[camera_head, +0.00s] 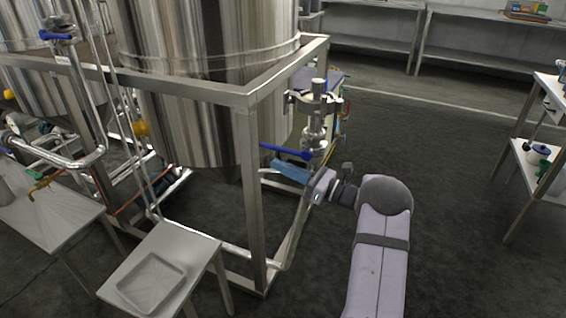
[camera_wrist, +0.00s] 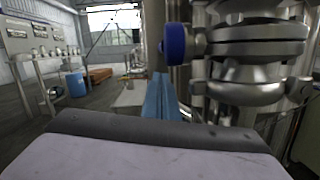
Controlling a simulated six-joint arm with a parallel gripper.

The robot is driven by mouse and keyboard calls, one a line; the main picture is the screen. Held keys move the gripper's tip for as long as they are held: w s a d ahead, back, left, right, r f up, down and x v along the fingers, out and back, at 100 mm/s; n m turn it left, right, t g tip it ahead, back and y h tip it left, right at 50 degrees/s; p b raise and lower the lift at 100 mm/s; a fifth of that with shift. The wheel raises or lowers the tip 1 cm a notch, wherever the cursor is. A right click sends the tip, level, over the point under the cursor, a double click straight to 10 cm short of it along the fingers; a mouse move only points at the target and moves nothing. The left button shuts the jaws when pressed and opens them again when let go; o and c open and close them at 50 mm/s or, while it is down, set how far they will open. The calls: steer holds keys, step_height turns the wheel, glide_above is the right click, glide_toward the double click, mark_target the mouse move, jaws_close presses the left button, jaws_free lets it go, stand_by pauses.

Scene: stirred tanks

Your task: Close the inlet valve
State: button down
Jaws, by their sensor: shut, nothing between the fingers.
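A steel valve (camera_head: 314,118) with a dark blue lever handle (camera_head: 284,151) stands on a vertical pipe at the right corner of the tank frame. The handle points left, roughly level. In the wrist view the handle shows end-on as a blue round tip (camera_wrist: 175,43), with the clamped valve body (camera_wrist: 255,60) to its right. My gripper (camera_head: 274,164) has light blue fingers and is shut and empty, just below the handle in the head view. In the wrist view the fingers (camera_wrist: 160,80) point ahead, left of the valve body. I see no clear contact with the handle.
A large steel tank (camera_head: 195,90) sits inside a square metal frame (camera_head: 246,180). Another blue-handled valve (camera_head: 57,36) is at upper left. A low table with a tray (camera_head: 150,283) stands in front. The dark floor (camera_head: 450,180) to the right is clear, with shelving beyond.

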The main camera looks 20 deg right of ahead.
steer(key=f+v, duration=0.2)
steer(key=v, duration=0.8)
steer(key=shift+a, duration=0.1)
